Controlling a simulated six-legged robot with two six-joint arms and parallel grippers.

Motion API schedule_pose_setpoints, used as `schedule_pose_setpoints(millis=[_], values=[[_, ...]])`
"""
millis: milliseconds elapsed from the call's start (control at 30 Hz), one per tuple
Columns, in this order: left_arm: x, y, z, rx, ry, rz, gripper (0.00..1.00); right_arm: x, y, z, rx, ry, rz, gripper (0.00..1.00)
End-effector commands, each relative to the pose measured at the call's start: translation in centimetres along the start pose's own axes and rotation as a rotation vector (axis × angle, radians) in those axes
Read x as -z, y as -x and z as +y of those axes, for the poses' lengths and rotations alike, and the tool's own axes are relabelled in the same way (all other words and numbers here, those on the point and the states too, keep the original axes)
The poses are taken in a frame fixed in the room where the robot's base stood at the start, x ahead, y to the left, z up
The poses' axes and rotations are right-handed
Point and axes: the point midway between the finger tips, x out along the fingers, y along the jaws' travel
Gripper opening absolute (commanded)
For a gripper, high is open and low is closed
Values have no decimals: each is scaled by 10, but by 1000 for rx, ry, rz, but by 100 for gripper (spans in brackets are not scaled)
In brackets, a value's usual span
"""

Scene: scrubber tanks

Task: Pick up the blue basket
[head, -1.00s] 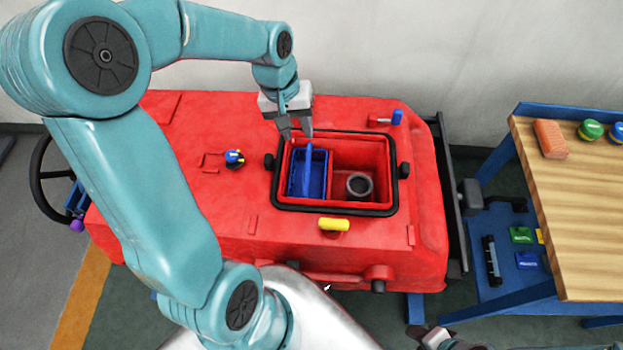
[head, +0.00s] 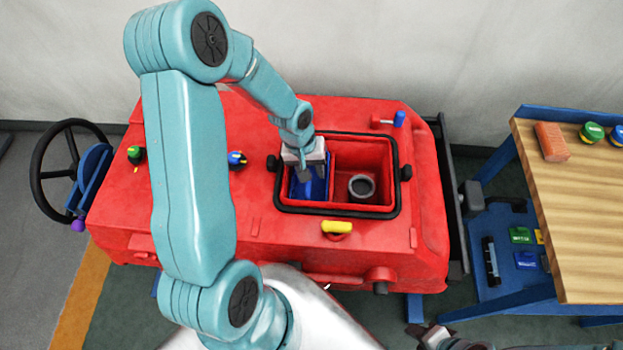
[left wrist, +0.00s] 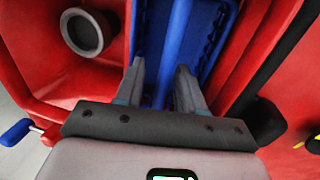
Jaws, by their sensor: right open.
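The blue basket (head: 318,190) sits in the left compartment of the open tank in the red machine, partly hidden by my left gripper in the head view. My left gripper (head: 306,172) is down over the basket. In the left wrist view, the basket's blue handle bar (left wrist: 173,45) runs between the two fingers of the left gripper (left wrist: 160,78). The fingers are apart, with a gap beside the bar, so they do not look closed on it. My right gripper (head: 428,334) is at the bottom edge, open and partly cut off, away from the basket.
The red machine (head: 270,225) has a black-rimmed tank opening (head: 345,211); its right compartment holds a grey ring-shaped port (head: 361,187). A yellow handle (head: 337,227) is in front and a blue-tipped lever (head: 399,119) behind. A wooden-topped table (head: 580,220) stands at the right.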

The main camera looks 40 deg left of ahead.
Motion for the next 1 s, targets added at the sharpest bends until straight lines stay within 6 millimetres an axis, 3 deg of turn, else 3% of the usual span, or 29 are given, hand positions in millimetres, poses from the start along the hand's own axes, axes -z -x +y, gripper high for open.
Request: schedule_pose_setpoints(millis=[233,333,367,833,1000], values=[[0,-2,0,0,0,0,38,0,0,0,0,0,-1,43],[0,-2,0,0,0,0,6,0,0,0,0,0,-1,43],[0,-2,0,-1,0,1,0,0,0,0,0,0,-1,43],[2,0,0,-2,0,7,0,0,0,0,0,0,-1,43],[3,12,3,-1,-1,9,0,0,0,0,0,1,-1,43]])
